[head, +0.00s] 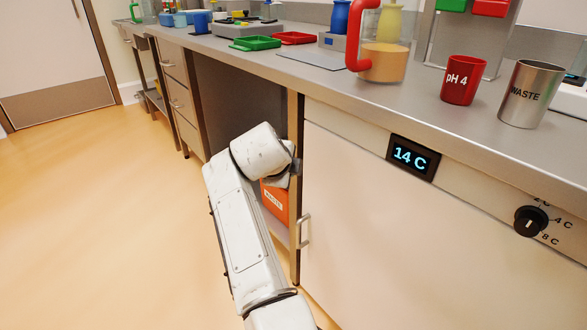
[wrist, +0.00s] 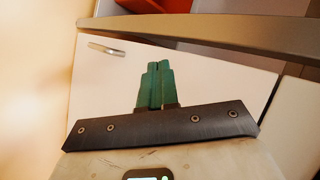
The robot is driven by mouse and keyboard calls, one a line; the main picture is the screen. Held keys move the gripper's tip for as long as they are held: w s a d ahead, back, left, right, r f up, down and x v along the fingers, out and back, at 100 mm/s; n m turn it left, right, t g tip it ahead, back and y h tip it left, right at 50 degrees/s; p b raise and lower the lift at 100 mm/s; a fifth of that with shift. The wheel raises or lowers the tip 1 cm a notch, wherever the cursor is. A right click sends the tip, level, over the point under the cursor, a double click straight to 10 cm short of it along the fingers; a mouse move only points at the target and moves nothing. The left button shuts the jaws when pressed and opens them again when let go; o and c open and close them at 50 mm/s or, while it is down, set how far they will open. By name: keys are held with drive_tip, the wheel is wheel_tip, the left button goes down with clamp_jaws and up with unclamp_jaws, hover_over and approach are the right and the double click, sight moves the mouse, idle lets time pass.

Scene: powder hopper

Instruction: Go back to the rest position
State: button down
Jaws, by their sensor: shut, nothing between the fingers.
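My gripper's green fingers (wrist: 154,85) are closed together with nothing between them in the wrist view. A white cabinet front with a metal handle (wrist: 106,49) lies beyond them. In the head view my white arm bends in front of the open bay under the bench, beside the bay's right edge. The fingers are hidden there behind the arm's end. I cannot tell whether the arm touches the bench.
The bench top (head: 340,78) holds a red-handled jug (head: 384,62), a red pH 4 cup (head: 463,80) and a metal WASTE cup (head: 531,95). An orange waste bin (head: 275,201) stands in the bay. A cabinet handle (head: 304,230) sticks out. Floor at left is clear.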

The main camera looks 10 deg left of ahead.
drive_tip(key=s+a+r+p, duration=0.2)
drive_tip(key=s+a+r, duration=0.1)
drive_tip(key=s+r, duration=0.15)
drive_tip(key=s+d+f+n+g+h, duration=0.1)
drive_tip(key=s+d+f+n+g, duration=0.2)
drive_tip(key=d+f, duration=0.85)
drive_tip(key=s+d+f+n+h, duration=0.1)
drive_tip(key=s+d+f+n, duration=0.3)
drive_tip(key=d+f, duration=0.8)
drive_tip(key=s+d+f+n+g+y, duration=0.1)
drive_tip(key=s+d+f+n+g, duration=0.15)
drive_tip(key=s+d, duration=0.8)
drive_tip(key=s+d+f+n+g, duration=0.1)
drive_tip(key=s+d+f+n, duration=0.25)
drive_tip(key=s+d, duration=0.75)
drive_tip(key=s+r+n+g+y, duration=0.15)
drive_tip(key=s+n, duration=0.35)
drive_tip(key=s, duration=1.2)
wheel_tip(320, 180, up, 30)
drive_tip(key=p, duration=2.9)
drive_tip(key=shift+a+f+p, duration=0.2)
drive_tip(key=shift+a+p, duration=0.15)
drive_tip(key=shift+a, duration=0.05)
